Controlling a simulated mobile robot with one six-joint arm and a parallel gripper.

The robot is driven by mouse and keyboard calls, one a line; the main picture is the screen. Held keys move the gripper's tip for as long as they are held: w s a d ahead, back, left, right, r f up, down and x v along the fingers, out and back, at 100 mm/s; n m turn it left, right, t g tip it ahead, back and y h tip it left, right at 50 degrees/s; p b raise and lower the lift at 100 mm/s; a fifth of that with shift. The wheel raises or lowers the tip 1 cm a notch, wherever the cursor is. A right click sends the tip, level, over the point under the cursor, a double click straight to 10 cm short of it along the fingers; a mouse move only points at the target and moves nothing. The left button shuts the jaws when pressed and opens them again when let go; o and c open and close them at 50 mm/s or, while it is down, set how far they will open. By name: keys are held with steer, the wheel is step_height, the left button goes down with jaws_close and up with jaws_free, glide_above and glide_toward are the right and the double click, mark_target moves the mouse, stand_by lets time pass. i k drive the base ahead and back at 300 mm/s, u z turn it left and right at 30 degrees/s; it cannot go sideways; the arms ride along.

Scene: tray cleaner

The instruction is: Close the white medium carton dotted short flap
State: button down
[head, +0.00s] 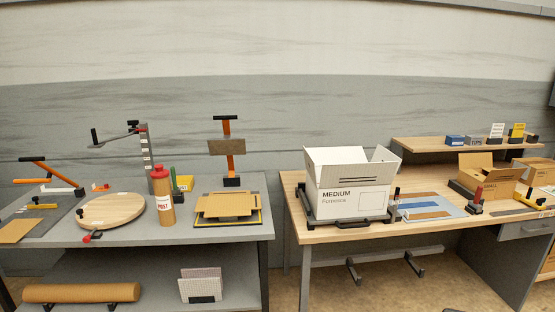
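The white medium carton (343,203) stands on the wooden table in the head view, held in a black frame (346,221). Its front face reads "MEDIUM". Its top is open. A broad flap (338,156) stands up across the top, a narrower flap (384,157) rises at the right, and a white edge shows at the left. I cannot make out dots on any flap at this size. My gripper is not in view.
A blue-striped mat (430,207) and a red-handled tool (476,200) lie right of the carton. A small brown carton (488,180) stands open farther right. The grey bench (140,236) at left holds a round board (110,210) and an orange bottle (161,196). A gap separates both tables.

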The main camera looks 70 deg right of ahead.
mark_target(310, 164)
steer(key=u, duration=0.8)
steer(key=k, duration=1.5)
steer(key=z, duration=1.6)
steer(key=i, duration=0.45)
steer(key=u, duration=0.4)
